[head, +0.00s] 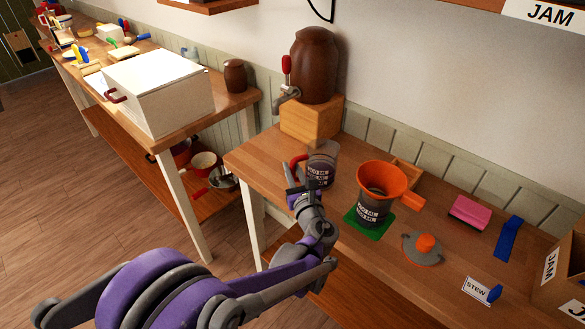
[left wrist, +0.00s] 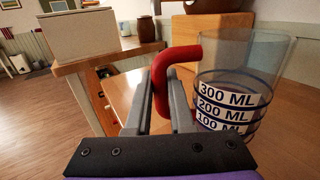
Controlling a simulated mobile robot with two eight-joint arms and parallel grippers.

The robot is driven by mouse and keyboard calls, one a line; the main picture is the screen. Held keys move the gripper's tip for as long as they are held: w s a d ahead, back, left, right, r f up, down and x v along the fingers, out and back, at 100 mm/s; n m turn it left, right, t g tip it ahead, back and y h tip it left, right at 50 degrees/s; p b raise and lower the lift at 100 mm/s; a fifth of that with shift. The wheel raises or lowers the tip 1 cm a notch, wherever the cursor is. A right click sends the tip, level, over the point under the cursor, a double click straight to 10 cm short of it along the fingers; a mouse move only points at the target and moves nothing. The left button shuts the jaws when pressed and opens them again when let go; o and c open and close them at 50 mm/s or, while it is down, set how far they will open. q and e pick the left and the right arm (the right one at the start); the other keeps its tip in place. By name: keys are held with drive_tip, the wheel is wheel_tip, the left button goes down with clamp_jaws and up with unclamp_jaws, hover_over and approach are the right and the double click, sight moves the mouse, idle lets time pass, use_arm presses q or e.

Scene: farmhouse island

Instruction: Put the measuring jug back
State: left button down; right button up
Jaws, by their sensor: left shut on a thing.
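The measuring jug (head: 322,160) is clear, with a red handle and dark bands. It is upright at the front of the wooden crock stand. In the left wrist view the jug (left wrist: 238,85) shows labels 300, 200 and 100 ML and looks empty above the bands. My left gripper (head: 297,186) is shut on its red handle (left wrist: 172,62), on the jug's left side. I cannot tell whether the jug's base touches the worktop (head: 262,153). My right gripper is not in view.
A brown crock with a tap (head: 314,65) stands behind on a wooden block (head: 312,120). To the right are a jar with an orange funnel (head: 382,178) on a green mat (head: 352,217), a grey lid (head: 422,250), a pink block (head: 469,212) and a STEW card (head: 476,290).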

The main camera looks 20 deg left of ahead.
use_arm(q)
drive_tip(key=shift+f+b, duration=0.45)
drive_tip(key=shift+f, duration=0.05)
idle(0.3)
drive_tip(key=c, duration=0.7)
unclamp_jaws()
drive_tip(key=shift+o, duration=0.2)
drive_tip(key=o, duration=0.5)
drive_tip(key=shift+s+d, duration=0.1)
drive_tip(key=b+v, duration=0.1)
drive_tip(key=v, duration=1.2)
drive_tip(key=shift+s+d, duration=0.2)
drive_tip(key=shift+s, duration=0.1)
